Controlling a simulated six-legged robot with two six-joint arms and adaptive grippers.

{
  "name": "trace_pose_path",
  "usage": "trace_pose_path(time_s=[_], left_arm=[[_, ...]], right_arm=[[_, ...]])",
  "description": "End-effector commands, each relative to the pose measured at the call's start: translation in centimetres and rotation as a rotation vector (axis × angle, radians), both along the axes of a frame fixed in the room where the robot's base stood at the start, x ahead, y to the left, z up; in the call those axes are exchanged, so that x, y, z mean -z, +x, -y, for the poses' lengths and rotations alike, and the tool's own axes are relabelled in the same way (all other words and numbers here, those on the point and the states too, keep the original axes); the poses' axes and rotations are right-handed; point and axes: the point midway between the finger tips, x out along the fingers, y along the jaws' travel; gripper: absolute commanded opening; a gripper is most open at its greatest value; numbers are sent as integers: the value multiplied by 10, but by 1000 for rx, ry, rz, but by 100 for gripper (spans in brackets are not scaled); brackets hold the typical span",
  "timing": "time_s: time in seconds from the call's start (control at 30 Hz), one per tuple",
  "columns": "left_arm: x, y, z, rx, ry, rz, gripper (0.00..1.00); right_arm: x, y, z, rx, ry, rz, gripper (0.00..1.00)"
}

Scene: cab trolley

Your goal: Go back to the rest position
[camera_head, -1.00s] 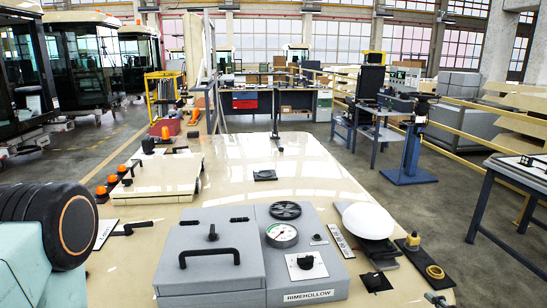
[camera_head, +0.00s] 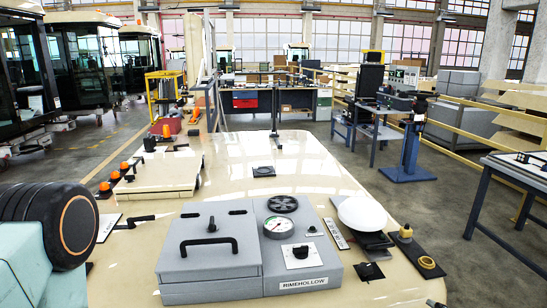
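Neither of my grippers is in view. A black ribbed, orange-ringed part (camera_head: 78,226) on a pale teal block (camera_head: 40,265) fills the lower left; it keeps its place in the picture, so it seems to be mine. In front of me is a large cream surface (camera_head: 255,205). On it sits a grey box (camera_head: 210,274) with a black handle, its lid shut. Joined to it is a grey panel with a round gauge (camera_head: 278,228), a black dial and a RIMEHOLLOW label (camera_head: 303,282).
A white dome (camera_head: 362,213) and a yellow ring (camera_head: 427,262) on a dark plate lie right of the panel. A raised cream panel (camera_head: 158,172) and orange beacons (camera_head: 105,186) are at left. A table (camera_head: 510,172) stands at the right edge. Grey floor (camera_head: 360,170) is open between.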

Motion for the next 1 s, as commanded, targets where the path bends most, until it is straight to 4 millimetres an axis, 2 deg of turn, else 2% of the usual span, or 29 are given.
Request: trace_pose_path(time_s=[0.17,0.37,0.47,0.6,0.8,0.9,1.0], left_arm=[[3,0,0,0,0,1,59],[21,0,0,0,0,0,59],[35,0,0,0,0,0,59],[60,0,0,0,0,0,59],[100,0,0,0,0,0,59],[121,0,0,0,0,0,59],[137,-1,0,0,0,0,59]], right_arm=[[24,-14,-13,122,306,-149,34],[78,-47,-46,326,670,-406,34],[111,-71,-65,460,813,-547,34],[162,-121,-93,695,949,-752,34],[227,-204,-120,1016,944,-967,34],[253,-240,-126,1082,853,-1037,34],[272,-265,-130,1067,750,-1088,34]])
